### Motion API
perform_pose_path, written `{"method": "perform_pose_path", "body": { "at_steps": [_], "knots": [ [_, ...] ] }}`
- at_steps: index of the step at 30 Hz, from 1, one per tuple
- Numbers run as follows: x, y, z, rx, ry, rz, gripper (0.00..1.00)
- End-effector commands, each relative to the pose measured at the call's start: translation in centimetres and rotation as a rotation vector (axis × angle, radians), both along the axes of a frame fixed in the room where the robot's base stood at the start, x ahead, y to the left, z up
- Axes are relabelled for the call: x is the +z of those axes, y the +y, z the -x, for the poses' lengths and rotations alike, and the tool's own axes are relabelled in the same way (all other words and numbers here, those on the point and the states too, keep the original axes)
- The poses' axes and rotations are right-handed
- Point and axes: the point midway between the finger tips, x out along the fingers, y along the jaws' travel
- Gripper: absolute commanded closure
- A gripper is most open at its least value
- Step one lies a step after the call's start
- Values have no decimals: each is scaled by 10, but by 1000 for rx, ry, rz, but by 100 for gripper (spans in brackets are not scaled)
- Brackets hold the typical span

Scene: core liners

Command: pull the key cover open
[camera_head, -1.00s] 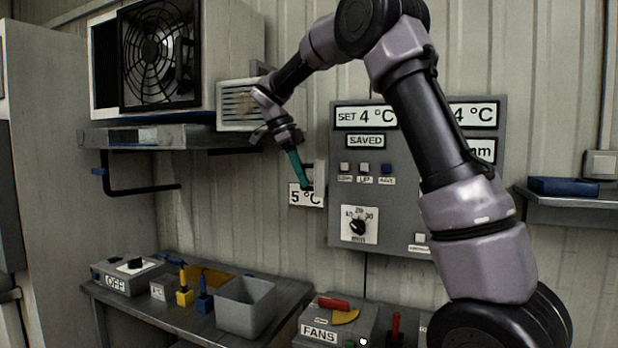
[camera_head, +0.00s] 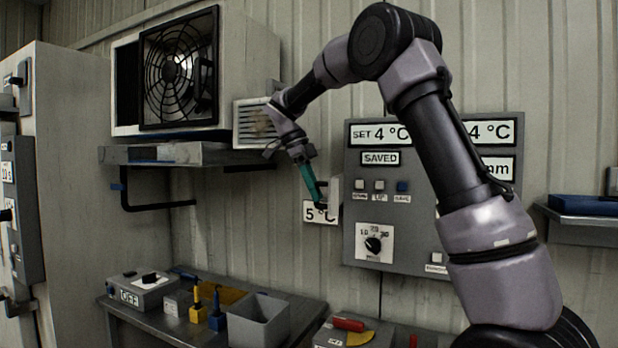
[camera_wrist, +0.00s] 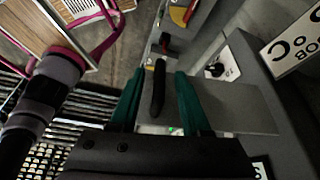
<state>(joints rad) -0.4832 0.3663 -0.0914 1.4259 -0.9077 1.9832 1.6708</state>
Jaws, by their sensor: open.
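The key cover (camera_head: 334,182) seems to be the pale plate seen nearly edge-on at the left side of the grey control panel (camera_head: 354,230). My gripper (camera_head: 320,205) points down just left of the cover. Its green fingers (camera_wrist: 159,72) are open, one on each side of the handle. I cannot tell whether they touch it.
A bench (camera_head: 170,327) below holds a bin (camera_head: 258,325), an OFF switch box (camera_head: 143,293) and blue and yellow tools. A fan unit (camera_head: 178,70) sits on a shelf at upper left. A grey cabinet (camera_head: 75,150) stands at far left.

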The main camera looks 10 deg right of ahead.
Motion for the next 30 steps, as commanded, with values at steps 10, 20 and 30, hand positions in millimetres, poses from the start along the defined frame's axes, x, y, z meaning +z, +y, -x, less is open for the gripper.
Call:
{"method": "perform_pose_path", "body": {
  "at_steps": [10, 20, 30],
  "knots": [
    [64, 26, -10, 0, -4, -2, 53],
    [88, 35, -13, 0, 0, -1, 53],
    [87, 36, -13, 14, 1, -5, 99]
  ]
}}
